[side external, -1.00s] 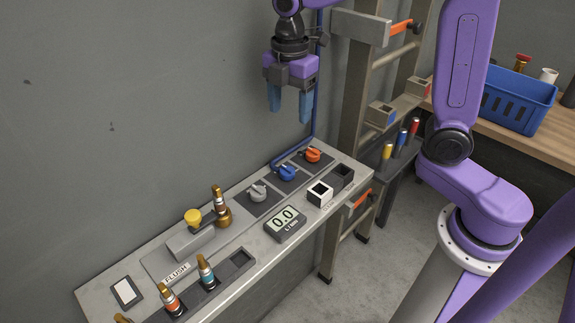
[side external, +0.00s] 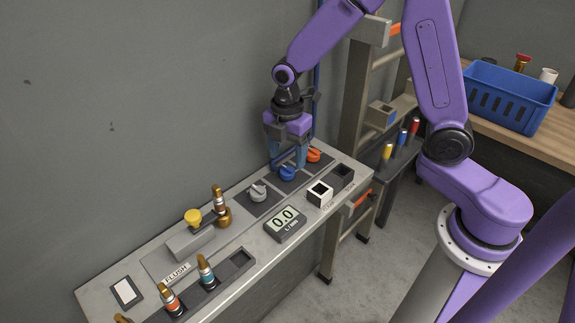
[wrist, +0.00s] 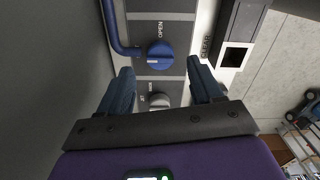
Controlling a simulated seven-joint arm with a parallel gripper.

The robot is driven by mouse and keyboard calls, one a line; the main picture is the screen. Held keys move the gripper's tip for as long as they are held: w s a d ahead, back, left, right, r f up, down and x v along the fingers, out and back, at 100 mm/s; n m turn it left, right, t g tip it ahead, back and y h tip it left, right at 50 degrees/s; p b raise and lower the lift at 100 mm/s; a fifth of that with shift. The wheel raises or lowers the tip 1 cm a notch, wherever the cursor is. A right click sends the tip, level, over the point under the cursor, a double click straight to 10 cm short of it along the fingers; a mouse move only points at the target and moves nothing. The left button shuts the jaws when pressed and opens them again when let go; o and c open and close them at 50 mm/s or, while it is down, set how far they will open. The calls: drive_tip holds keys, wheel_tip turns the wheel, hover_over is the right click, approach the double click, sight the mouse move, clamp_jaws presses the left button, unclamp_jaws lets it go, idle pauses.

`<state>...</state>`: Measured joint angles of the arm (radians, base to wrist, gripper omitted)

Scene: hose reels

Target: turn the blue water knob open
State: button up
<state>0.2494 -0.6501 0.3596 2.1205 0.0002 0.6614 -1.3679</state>
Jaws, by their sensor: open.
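The blue water knob (side external: 288,173) is on a dark plate on the grey bench, and it also shows in the wrist view (wrist: 159,55). The word OPEN is printed on its plate, above the knob in the wrist view. My gripper (side external: 287,160) is open and points down close over the blue knob. In the wrist view my gripper's fingers (wrist: 161,68) are spread to the left and right of the knob's line, and the knob sits just ahead of their tips. I see no contact; the exact height gap is unclear.
An orange knob (side external: 313,155) and a grey knob (side external: 258,192) flank the blue one closely. A blue pipe (wrist: 119,35) runs beside it. A white box (side external: 320,192) and a display reading 0.0 (side external: 285,222) stand in front. The wall is close behind.

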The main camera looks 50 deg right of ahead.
sight(288, 168)
drive_tip(key=shift+f, duration=2.1)
drive_tip(key=c, duration=1.1)
